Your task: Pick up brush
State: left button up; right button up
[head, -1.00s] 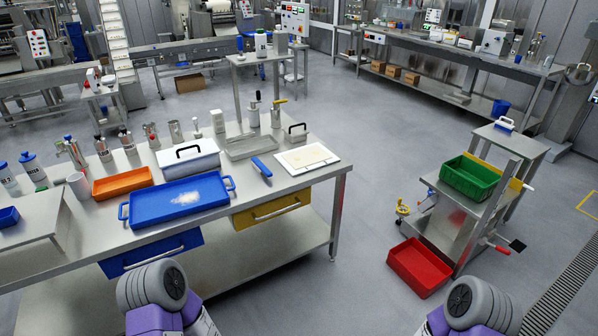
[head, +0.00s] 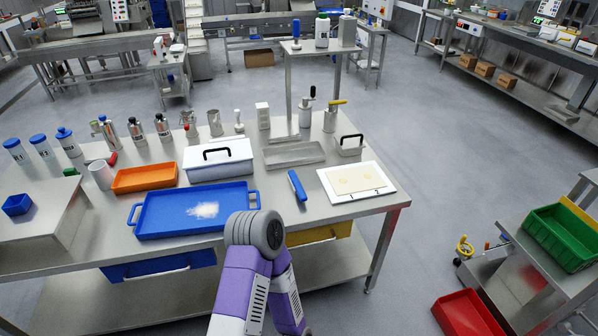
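A blue-handled tool (head: 297,186), which looks like the brush, lies on the steel table (head: 330,212) between the blue tray and the white board. Its far end shows a pale edge, and I cannot make out bristles. Nothing touches it. One of my arms rises at the bottom middle, in front of the table edge, but only its links and a grey joint show. Neither of my grippers is in view.
A blue tray (head: 165,222) with white powder lies left of the tool. A white board (head: 379,194) with a pale sheet lies to its right. A steel tray (head: 293,155) and a lidded white box (head: 190,164) stand behind. A red crate (head: 467,318) sits on the floor at right.

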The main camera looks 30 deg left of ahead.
aim_at(293, 181)
jog(key=u, duration=0.75)
jog(key=i, duration=0.85)
jog(key=u, duration=0.95)
